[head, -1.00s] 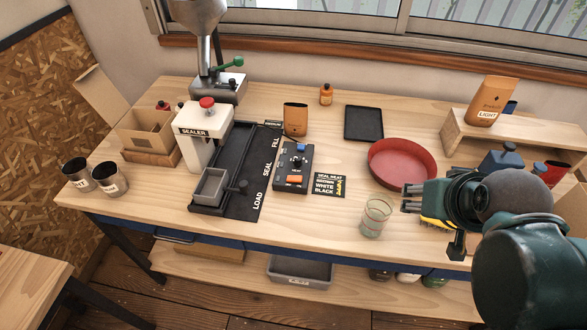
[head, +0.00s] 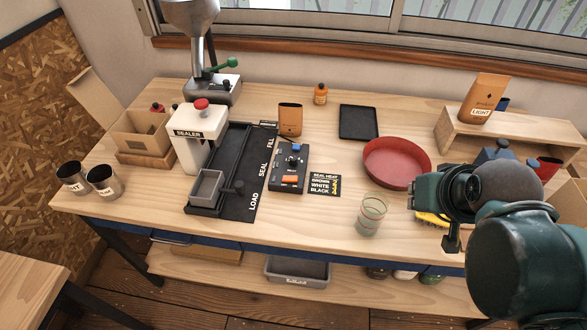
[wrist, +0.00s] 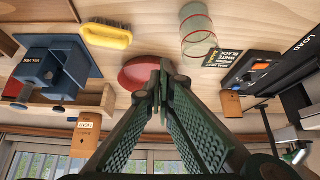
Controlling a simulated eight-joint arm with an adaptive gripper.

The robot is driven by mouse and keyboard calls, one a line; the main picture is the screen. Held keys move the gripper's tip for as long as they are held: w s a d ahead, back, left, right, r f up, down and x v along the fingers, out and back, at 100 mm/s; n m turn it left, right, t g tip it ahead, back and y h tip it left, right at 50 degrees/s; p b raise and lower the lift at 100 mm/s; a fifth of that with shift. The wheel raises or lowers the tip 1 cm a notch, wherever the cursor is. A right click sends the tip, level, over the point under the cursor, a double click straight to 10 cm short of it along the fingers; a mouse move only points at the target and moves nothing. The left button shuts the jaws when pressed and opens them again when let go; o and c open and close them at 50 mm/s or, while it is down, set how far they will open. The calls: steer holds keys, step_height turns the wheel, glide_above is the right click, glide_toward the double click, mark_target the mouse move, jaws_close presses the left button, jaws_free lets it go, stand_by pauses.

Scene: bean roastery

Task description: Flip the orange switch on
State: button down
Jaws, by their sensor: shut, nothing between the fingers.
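The orange switch (head: 290,180) sits on the front part of a dark control box (head: 287,187) in the middle of the bench. A blue part and a dark knob are behind the switch on the same box. In the wrist view, the orange switch (wrist: 262,67) and its box (wrist: 247,76) are at the upper right. My gripper (wrist: 160,70) is shut and empty, its fingertips together in the middle of the wrist view. In the head view it is well to the right of the box, beyond the glass, with its fingertips hard to make out.
A clear glass with red bands (head: 370,217) stands between my gripper and the box. A red bowl (head: 397,160) lies behind it. A printed seal heat card (head: 325,185) lies right of the box. The black sealer track (head: 240,205) is left of the box. A yellow-handled brush (wrist: 106,35) is near.

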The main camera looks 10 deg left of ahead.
steer(key=w+a+n+g+y+p, duration=0.3)
steer(key=w+a+n+p, duration=0.3)
steer(key=a, duration=0.6)
steer(key=w+a+n+g+y+p, duration=0.4)
steer(key=w+a+n+p, duration=0.2)
steer(key=a+n, duration=0.5)
steer(key=shift+w+a+r+n+p, duration=0.35)
steer(key=shift+w+a, duration=0.4)
steer(key=shift+w, duration=0.5)
glide_above(295, 177)
steer(key=f, duration=0.5)
steer(key=f+b, duration=0.1)
steer(key=f, duration=0.2)
steer(key=shift+a+f, duration=0.1)
steer(key=shift+a, duration=0.3)
steer(key=shift+d+f, duration=0.2)
steer(key=shift+f, duration=0.65)
steer(key=shift+d+f, duration=0.15)
steer(key=shift+f, duration=0.85)
